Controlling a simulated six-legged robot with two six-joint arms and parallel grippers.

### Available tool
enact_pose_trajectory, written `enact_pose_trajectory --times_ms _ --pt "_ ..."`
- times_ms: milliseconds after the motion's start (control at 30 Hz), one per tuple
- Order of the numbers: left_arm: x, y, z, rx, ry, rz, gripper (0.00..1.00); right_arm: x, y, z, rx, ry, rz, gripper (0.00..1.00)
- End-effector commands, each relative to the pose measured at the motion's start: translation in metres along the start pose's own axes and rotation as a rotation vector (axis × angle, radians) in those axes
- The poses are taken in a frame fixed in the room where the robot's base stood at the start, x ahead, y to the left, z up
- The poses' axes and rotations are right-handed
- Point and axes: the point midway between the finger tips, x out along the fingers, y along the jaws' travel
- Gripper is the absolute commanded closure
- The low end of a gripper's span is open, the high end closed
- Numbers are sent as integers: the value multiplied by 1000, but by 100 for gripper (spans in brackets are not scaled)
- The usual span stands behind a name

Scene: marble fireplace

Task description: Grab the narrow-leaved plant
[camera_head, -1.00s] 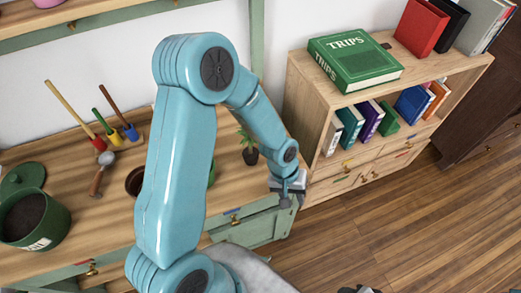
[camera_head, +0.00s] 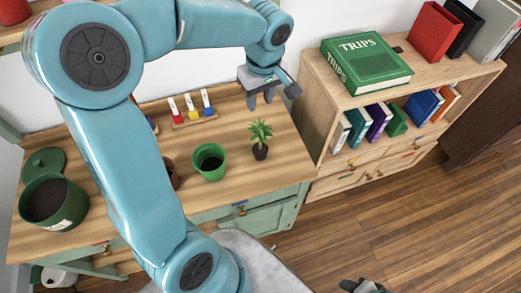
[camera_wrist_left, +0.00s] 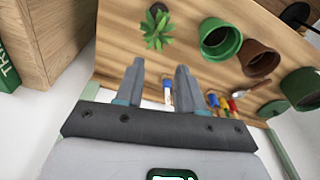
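The narrow-leaved plant (camera_head: 261,130) stands upright in a small dark pot near the right end of the wooden table. It also shows near the top of the left wrist view (camera_wrist_left: 157,30). My left gripper (camera_head: 260,102) is behind and above the plant in the head view, fingers pointing down, apart from it. In the wrist view the two fingers (camera_wrist_left: 161,68) are spread with nothing between them. Part of my right gripper (camera_head: 365,287) shows at the bottom edge of the head view; its fingers are not clear.
A green pot (camera_head: 209,161) stands left of the plant, with a brown pot (camera_head: 172,174) partly behind my arm. A rack with coloured tools (camera_head: 190,111) is at the back. A soil-filled green pot (camera_head: 52,202) is far left. A bookshelf (camera_head: 313,110) stands right of the table.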

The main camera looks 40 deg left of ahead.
Motion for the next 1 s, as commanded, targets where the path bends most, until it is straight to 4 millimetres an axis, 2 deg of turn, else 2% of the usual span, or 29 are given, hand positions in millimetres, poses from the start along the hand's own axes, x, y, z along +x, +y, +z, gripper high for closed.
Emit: enact_pose_trajectory --times_ms 100,200,467,700,833,1000 --pt "29 -1 0 0 -3 -5 62 -2 0 0 0 0 0 57" --pt "47 0 0 1 -2 -4 62 -2 -1 0 0 0 0 57" --pt "68 2 2 4 -2 -3 62 -6 -2 0 0 0 0 57" --pt "106 7 6 2 -3 -3 62 -14 -5 0 0 0 0 57" --pt "113 8 6 2 -2 1 62 -14 -5 0 0 0 0 57" --pt "113 8 6 2 -1 2 62 -14 -5 0 0 0 0 57"
